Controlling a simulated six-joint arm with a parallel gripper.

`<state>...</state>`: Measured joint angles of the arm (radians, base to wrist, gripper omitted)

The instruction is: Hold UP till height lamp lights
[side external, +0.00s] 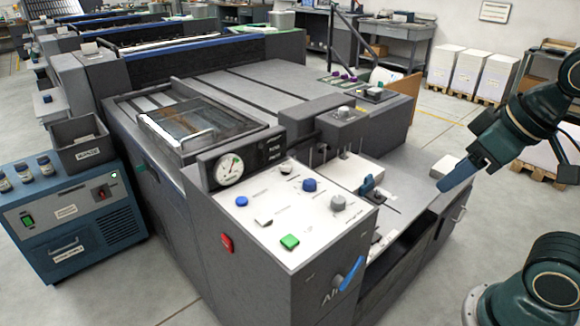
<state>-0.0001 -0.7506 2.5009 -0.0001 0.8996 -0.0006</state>
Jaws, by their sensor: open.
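A white control panel (300,222) tops the near end of the grey printing machine. The labels are too small to read, so I cannot tell which control is UP or which piece is the height lamp. No lit lamp is clear on the panel. My gripper (455,182), with blue fingers, is open and empty in the air right of the panel, apart from it.
A dial gauge (230,168) stands behind the panel. A red switch (227,243) and blue lever (350,273) stick out from its sides. A blue cabinet (75,215) with a grey bin (79,142) stands left. Pallets of paper (470,72) stand behind. Air above the panel is clear.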

